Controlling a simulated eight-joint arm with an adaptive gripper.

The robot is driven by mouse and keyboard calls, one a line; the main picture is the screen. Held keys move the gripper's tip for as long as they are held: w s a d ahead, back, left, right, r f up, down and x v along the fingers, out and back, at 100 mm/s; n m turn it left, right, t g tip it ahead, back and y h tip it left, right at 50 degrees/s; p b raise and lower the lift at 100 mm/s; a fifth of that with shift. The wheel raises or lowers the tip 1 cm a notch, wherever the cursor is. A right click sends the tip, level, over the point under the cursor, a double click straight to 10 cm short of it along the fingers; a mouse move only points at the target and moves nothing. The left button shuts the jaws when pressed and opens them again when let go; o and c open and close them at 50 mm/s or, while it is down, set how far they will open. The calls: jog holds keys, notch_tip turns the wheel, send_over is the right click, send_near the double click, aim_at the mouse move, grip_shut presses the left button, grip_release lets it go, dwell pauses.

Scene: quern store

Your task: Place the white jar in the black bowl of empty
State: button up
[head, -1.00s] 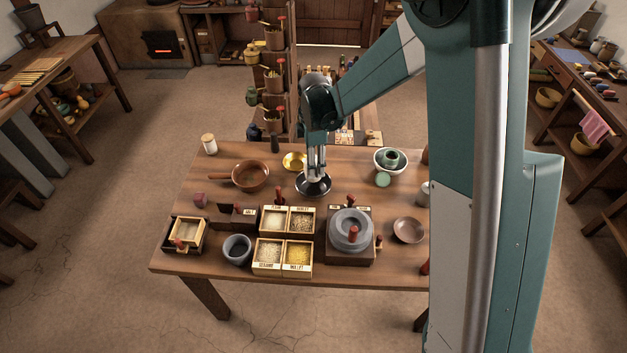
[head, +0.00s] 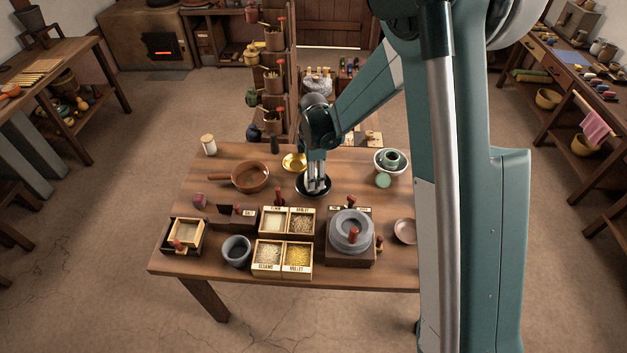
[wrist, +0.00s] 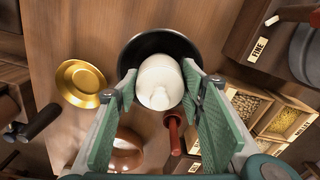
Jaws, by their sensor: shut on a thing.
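The white jar (wrist: 160,80) is held between my gripper's (wrist: 161,92) two green-padded fingers in the wrist view. The black bowl (wrist: 136,52) lies behind the jar in that view, and the jar overlaps its inside. In the head view my gripper (head: 316,188) points down at the black bowl (head: 301,184), with its fingertips at the bowl. The jar is hard to make out there. I cannot tell whether the jar touches the bowl's bottom.
A gold dish (head: 294,162) and a brown pan (head: 250,176) are left of the bowl. Grain boxes (head: 286,241) and a stone quern (head: 351,231) stand in front. A white bowl with a green vessel (head: 391,161) is to the right. A lidded pale jar (head: 208,145) stands at the back left.

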jog(key=shift+f, duration=0.85)
jog(key=shift+f, duration=0.15)
jog(key=o, duration=0.8)
notch_tip(320, 180, up, 12)
jog(key=shift+r+p, duration=0.2)
jog(key=shift+p, duration=0.5)
jog(key=shift+d, duration=0.1)
